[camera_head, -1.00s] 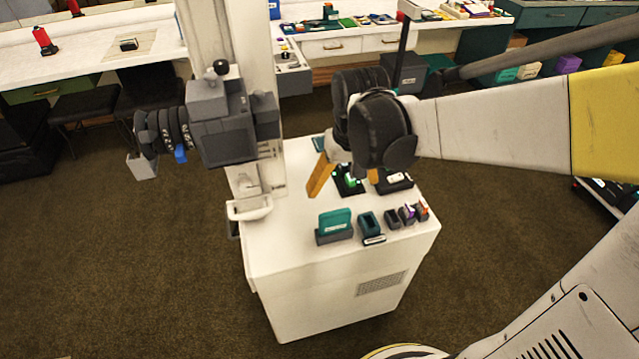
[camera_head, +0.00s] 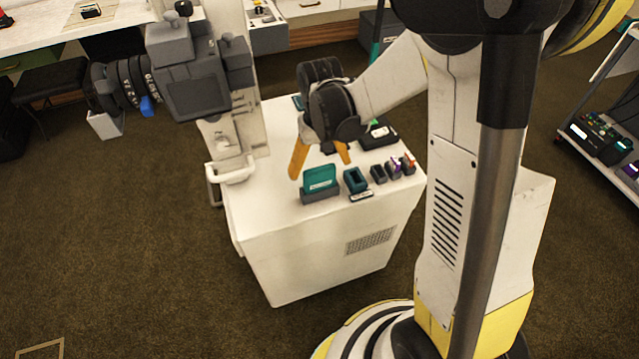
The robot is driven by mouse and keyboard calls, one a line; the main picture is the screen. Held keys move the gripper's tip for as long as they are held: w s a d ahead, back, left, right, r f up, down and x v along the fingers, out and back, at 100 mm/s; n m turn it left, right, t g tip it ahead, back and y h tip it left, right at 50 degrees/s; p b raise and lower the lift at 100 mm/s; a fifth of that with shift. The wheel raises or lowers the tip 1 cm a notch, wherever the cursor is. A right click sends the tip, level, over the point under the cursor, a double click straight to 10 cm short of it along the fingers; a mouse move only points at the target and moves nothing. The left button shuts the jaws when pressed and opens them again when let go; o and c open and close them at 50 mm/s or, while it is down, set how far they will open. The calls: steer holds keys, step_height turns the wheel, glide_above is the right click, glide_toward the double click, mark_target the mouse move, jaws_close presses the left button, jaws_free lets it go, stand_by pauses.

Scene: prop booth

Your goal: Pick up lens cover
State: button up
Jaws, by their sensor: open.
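My gripper (camera_head: 321,166) hangs over the white cart top (camera_head: 270,150), with two orange fingers spread apart and nothing seen between them. The fingers are just behind a teal block in a grey holder (camera_head: 319,182); I cannot tell whether they touch anything. A grey camera (camera_head: 193,75) with a dark ringed lens (camera_head: 118,85) stands on a white column at the cart's left.
A small teal open holder (camera_head: 355,180) and several small dark items stand along the cart's front right. A dark device (camera_head: 379,133) lies behind them. A shelf with devices (camera_head: 600,140) stands far right. Carpet is clear at left.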

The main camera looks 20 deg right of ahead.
mark_target(319, 180)
step_height(319, 180, down, 3)
steer(key=shift+w+f+b, duration=0.1)
steer(key=shift+b, duration=0.45)
steer(key=c, duration=1.2)
